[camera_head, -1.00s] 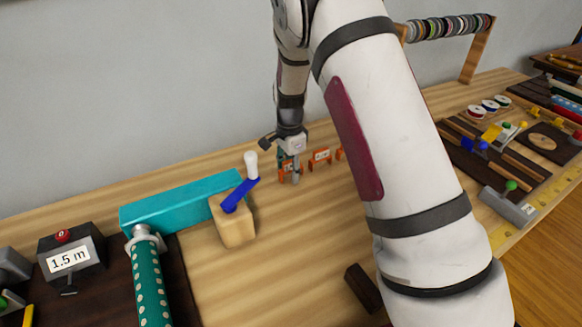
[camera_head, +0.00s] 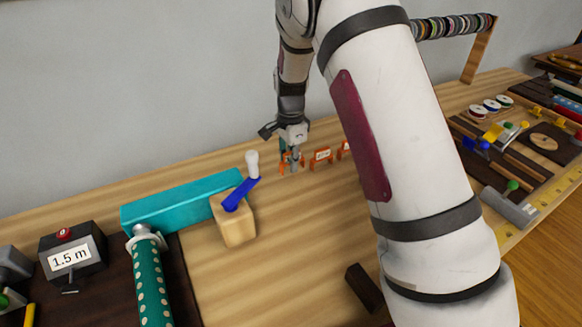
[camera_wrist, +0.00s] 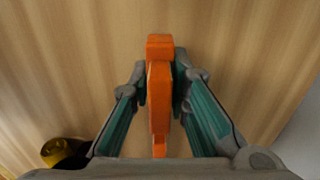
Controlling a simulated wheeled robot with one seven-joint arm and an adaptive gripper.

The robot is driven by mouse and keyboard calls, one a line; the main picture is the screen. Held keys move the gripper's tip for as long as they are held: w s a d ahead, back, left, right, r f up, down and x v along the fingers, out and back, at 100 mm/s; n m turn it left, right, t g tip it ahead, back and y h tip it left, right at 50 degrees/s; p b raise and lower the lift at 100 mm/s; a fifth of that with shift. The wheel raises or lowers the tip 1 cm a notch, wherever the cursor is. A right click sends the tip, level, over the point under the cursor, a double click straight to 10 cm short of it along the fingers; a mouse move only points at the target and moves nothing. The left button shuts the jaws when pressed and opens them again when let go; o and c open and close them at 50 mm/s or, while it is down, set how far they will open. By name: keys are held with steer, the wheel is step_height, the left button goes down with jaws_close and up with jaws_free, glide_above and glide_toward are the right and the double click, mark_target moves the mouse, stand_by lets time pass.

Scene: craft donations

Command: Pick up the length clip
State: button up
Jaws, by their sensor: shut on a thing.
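The length clip (camera_wrist: 159,95) is orange and sits between the fingers of my gripper (camera_wrist: 160,82) in the wrist view, with a finger pressed on each side. In the head view my gripper (camera_head: 291,160) points down at the back of the wooden table, shut on the orange clip (camera_head: 284,158), which the fingers partly cover. I cannot tell from these views whether the clip is clear of the table. Two more orange clips with white labels stand just to the right, the nearer one (camera_head: 321,158) fully visible, the other (camera_head: 344,148) partly behind my arm.
A wooden block with a blue crank (camera_head: 238,197) and a long teal bar (camera_head: 178,203) lie left of the gripper. A box reading 1.5 m (camera_head: 72,257) stands far left. A dark block (camera_head: 363,288) lies in front. Ribbon spools (camera_head: 455,27) hang at the back right.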

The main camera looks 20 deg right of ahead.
steer(key=s, duration=0.5)
steer(key=s+r, duration=0.1)
steer(key=s, duration=0.4)
steer(key=s+r+p, duration=0.1)
steer(key=s, duration=0.5)
steer(key=shift+d+r, duration=0.1)
steer(key=shift+d, duration=0.2)
